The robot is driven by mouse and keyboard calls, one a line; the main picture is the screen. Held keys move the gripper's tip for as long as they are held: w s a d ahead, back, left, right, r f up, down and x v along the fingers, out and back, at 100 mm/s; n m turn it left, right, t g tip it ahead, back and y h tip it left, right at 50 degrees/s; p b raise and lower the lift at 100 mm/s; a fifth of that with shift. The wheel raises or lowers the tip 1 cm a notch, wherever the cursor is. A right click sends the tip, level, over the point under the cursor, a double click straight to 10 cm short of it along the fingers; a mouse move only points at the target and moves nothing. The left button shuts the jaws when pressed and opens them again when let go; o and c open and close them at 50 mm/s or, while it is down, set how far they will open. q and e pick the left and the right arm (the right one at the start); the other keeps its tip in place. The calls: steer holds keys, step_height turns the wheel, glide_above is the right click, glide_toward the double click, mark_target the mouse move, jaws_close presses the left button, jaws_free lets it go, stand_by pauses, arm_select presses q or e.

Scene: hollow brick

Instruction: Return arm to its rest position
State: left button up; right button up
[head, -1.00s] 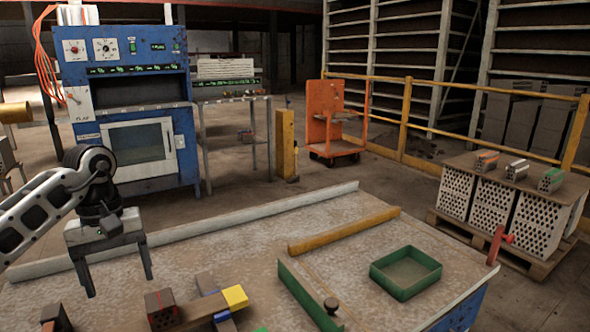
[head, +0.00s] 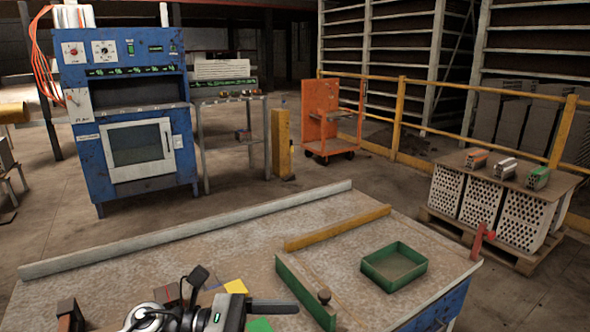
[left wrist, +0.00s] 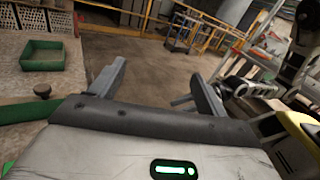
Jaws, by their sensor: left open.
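My left arm is folded low over the near edge of the worktable (head: 190,250), at the bottom of the head view. Its gripper (head: 272,306) shows there side-on, with one dark finger pointing right. In the left wrist view the left gripper (left wrist: 158,72) is open, its two grey fingers spread with nothing between them. Part of a white and black arm link of mine shows at the right of that view. My right gripper is not seen in the head view.
A dark brick (head: 70,314) and a yellow block (head: 235,287) lie near the arm, partly hidden. A green bar with a knob (head: 303,290), a yellow strip (head: 338,227) and a green tray (head: 394,263) lie to the right. A blue oven (head: 130,105) stands behind.

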arm_select(q)
steer(key=s+a+f+m+t+y+p, duration=0.25)
steer(key=a+m+t+y, duration=0.45)
steer(key=m, duration=0.8)
steer(key=s+a+f+m+t+y+p, duration=0.1)
steer(key=a+f+m+t+y, duration=0.45)
steer(key=m, duration=0.95)
steer(key=s+f+n+g+y+p, duration=0.1)
steer(key=s+f+n+g+y, duration=0.1)
steer(key=s+f+n, duration=0.4)
steer(key=s+n, duration=0.2)
steer(key=shift+s+d+f+n, duration=0.2)
steer(key=shift+s+d+n, duration=0.1)
steer(key=shift+s+d, duration=0.1)
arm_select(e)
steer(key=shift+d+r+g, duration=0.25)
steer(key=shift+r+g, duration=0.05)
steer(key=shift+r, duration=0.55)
